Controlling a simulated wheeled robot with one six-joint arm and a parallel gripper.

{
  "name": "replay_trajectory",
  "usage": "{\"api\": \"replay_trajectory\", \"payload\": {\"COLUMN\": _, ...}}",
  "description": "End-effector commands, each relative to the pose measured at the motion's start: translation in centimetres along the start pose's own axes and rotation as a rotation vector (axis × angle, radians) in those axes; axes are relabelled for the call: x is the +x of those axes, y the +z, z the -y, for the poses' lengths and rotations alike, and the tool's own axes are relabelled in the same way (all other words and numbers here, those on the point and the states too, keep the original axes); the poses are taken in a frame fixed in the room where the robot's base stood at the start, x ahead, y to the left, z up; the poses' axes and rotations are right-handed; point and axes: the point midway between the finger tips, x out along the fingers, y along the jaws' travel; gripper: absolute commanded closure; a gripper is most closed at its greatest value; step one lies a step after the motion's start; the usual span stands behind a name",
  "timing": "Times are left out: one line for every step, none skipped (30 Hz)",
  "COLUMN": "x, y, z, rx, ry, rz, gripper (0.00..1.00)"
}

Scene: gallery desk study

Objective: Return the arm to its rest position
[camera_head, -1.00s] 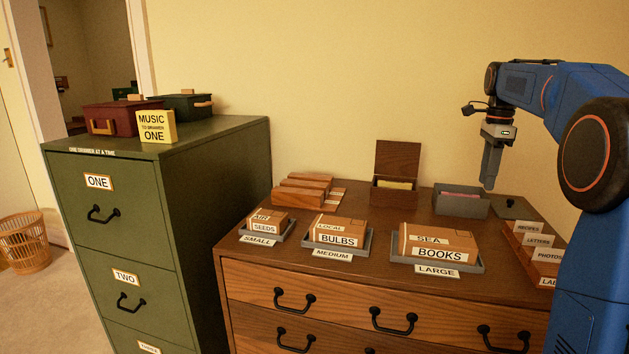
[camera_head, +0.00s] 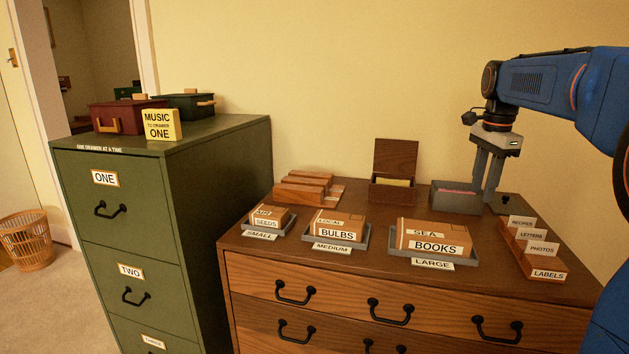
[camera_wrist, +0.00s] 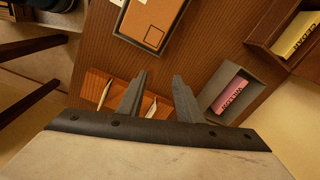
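My gripper (camera_head: 485,192) hangs fingers-down from my blue arm over the right rear part of the wooden chest. Its two dark fingers show apart with nothing between them. In front of or just over the grey open box (camera_head: 447,199), its fingers overlap that box's right end in the head view; I cannot tell the exact height. In the wrist view the gripper (camera_wrist: 158,78) is also open and empty, with the grey box (camera_wrist: 213,115) holding a pink item to its right.
Labelled parcels (camera_head: 432,237) sit in trays along the front. A stepped card rack (camera_head: 532,252) is at right. A green cabinet (camera_head: 215,175) stands at left.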

Motion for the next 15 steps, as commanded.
{"api": "replay_trajectory", "payload": {"x": -0.1, "y": 1.0, "z": -1.3, "rx": -0.048, "ry": -0.012, "rz": -0.003, "gripper": 0.68}}
{"api": "replay_trajectory", "payload": {"x": 0.0, "y": 1.5, "z": -2.1, "rx": -0.082, "ry": -0.02, "rz": -0.006, "gripper": 0.68}}
{"api": "replay_trajectory", "payload": {"x": 0.1, "y": 2.2, "z": -3.1, "rx": -0.13, "ry": -0.029, "rz": -0.009, "gripper": 0.68}}
{"api": "replay_trajectory", "payload": {"x": 0.2, "y": 2.8, "z": -3.9, "rx": -0.166, "ry": -0.038, "rz": -0.012, "gripper": 0.68}}
{"api": "replay_trajectory", "payload": {"x": 0.3, "y": 3.3, "z": -4.7, "rx": -0.203, "ry": -0.045, "rz": -0.015, "gripper": 0.68}}
{"api": "replay_trajectory", "payload": {"x": 0.6, "y": 4.0, "z": -5.7, "rx": -0.25, "ry": -0.055, "rz": -0.019, "gripper": 0.68}}
{"api": "replay_trajectory", "payload": {"x": 0.8, "y": 4.5, "z": -6.5, "rx": -0.286, "ry": -0.062, "rz": -0.023, "gripper": 0.68}}
{"api": "replay_trajectory", "payload": {"x": 1.0, "y": 5.0, "z": -7.3, "rx": -0.322, "ry": -0.069, "rz": -0.026, "gripper": 0.68}}
{"api": "replay_trajectory", "payload": {"x": 1.3, "y": 5.7, "z": -8.4, "rx": -0.371, "ry": -0.079, "rz": -0.032, "gripper": 0.68}}
{"api": "replay_trajectory", "payload": {"x": 1.5, "y": 6.1, "z": -9.2, "rx": -0.407, "ry": -0.086, "rz": -0.036, "gripper": 0.68}}
{"api": "replay_trajectory", "payload": {"x": 1.8, "y": 6.6, "z": -10.0, "rx": -0.443, "ry": -0.095, "rz": -0.041, "gripper": 0.68}}
{"api": "replay_trajectory", "payload": {"x": 2.2, "y": 7.2, "z": -11.1, "rx": -0.491, "ry": -0.103, "rz": -0.046, "gripper": 0.68}}
{"api": "replay_trajectory", "payload": {"x": 2.5, "y": 7.6, "z": -11.9, "rx": -0.527, "ry": -0.11, "rz": -0.051, "gripper": 0.68}}
{"api": "replay_trajectory", "payload": {"x": 2.8, "y": 8.1, "z": -12.7, "rx": -0.563, "ry": -0.117, "rz": -0.056, "gripper": 0.68}}
{"api": "replay_trajectory", "payload": {"x": 3.3, "y": 8.7, "z": -13.8, "rx": -0.61, "ry": -0.126, "rz": -0.063, "gripper": 0.68}}
